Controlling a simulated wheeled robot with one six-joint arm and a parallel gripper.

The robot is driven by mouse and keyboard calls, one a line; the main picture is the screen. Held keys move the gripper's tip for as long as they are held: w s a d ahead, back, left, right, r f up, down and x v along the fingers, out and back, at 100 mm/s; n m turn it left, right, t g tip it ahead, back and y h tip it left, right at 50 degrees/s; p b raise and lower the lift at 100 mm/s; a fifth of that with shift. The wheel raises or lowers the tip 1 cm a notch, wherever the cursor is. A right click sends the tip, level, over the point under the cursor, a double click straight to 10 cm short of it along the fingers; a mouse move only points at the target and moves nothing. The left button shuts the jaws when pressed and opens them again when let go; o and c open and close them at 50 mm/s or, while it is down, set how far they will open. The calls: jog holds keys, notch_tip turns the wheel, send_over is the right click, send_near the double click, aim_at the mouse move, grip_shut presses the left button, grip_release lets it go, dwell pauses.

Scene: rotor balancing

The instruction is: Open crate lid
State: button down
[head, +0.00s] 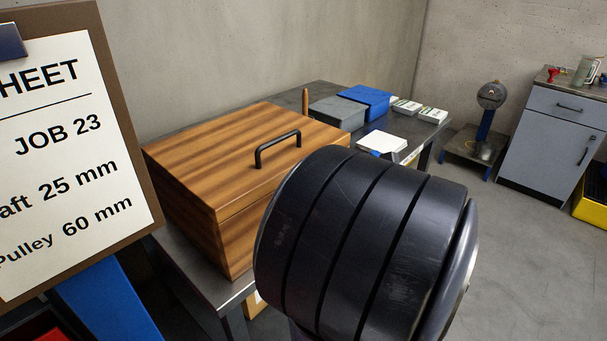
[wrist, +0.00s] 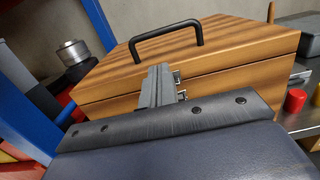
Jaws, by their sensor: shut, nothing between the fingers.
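The wooden crate (head: 225,228) stands on the grey metal table, its striped lid (head: 215,155) shut flat, with a thin seam below it. A black bar handle (head: 278,148) stands up from the lid. In the wrist view the crate front (wrist: 235,82), lid and handle (wrist: 166,40) lie ahead of my gripper (wrist: 158,78). My gripper's grey fingers are shut together and empty. They point at the crate front, below and slightly left of the handle's middle. I cannot tell whether they touch the crate. My gripper does not show in the head view.
The table (head: 215,288) also holds a grey box (head: 337,112), a blue box (head: 366,100) and white papers (head: 382,142). A job sheet board (head: 75,150) stands at left. The wrist view shows a red cap (wrist: 295,100) at right and a blue post (wrist: 100,22) at left.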

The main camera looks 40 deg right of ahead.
jog(key=w, duration=0.9)
jog(key=shift+w+a+r, duration=0.15)
jog(key=shift+a+r, duration=0.1)
jog(key=shift+a, duration=0.15)
jog(key=shift+r, duration=0.1)
